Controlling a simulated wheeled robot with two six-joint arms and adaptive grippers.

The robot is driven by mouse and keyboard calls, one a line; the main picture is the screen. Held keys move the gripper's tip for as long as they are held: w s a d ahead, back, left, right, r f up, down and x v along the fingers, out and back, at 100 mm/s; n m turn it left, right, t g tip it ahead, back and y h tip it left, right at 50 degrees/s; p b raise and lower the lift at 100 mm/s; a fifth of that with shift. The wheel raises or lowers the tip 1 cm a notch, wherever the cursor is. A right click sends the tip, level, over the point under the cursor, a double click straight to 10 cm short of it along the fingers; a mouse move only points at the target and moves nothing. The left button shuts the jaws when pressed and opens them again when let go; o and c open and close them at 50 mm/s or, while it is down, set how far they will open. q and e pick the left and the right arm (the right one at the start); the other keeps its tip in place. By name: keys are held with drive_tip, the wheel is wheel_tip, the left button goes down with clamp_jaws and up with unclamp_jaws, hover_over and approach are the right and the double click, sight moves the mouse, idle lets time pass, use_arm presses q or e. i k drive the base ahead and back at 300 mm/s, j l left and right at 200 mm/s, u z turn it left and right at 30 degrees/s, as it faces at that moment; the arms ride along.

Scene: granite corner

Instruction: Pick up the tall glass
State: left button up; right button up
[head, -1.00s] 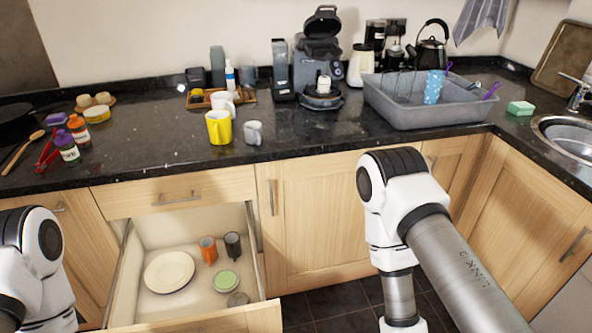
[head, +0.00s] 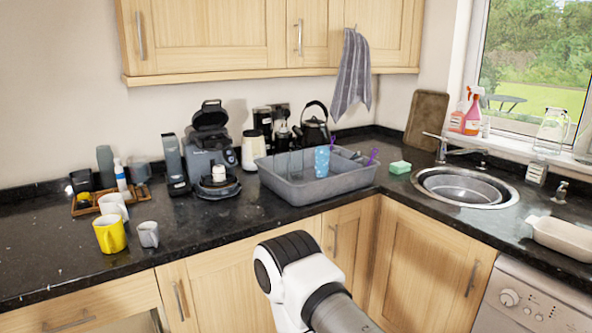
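A tall light-blue patterned glass (head: 322,160) stands in the grey tub (head: 318,187) on the back counter; it is the only clearly tall glass I can make out, and its lower part is partly hidden by the tub. A joint of my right arm shows at the bottom middle, in front of the cupboards and below the counter edge. Neither gripper is in the picture, so their state does not show.
A yellow mug (head: 110,234), a grey mug (head: 148,235) and a white mug (head: 113,206) stand left. A green sponge (head: 400,167) and sink (head: 465,187) are right.

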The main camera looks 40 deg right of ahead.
sight(296, 153)
drive_tip(key=l+z, duration=0.1)
drive_tip(key=z, duration=0.25)
drive_tip(key=i+l+z, duration=0.1)
drive_tip(key=z, duration=0.25)
drive_tip(key=l+z, duration=0.1)
drive_tip(key=z, duration=0.25)
drive_tip(key=i+j, duration=0.05)
